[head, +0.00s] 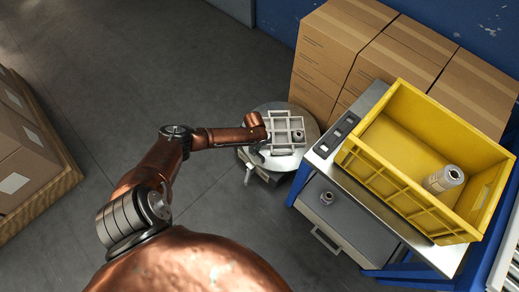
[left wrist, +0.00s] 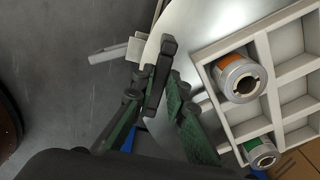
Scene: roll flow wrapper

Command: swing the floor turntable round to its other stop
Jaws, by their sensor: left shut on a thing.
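The floor turntable is a round pale grey disc (head: 310,128) on a low base, between my left arm and the blue-framed bench. It also fills the middle of the left wrist view (left wrist: 205,30). A white compartment tray (head: 285,149) lies on it. In the left wrist view, the tray (left wrist: 262,48) holds a roll with an orange band (left wrist: 238,78) and one with a green band (left wrist: 261,152). My right gripper is out of view.
A pale lever (head: 248,175) sticks out by the turntable's base. Cardboard boxes (head: 345,40) stand behind it. To the right, a yellow crate (head: 400,185) with a roll (head: 443,179) sits on the bench above a grey drawer (head: 350,218). Open floor (head: 100,100) lies left.

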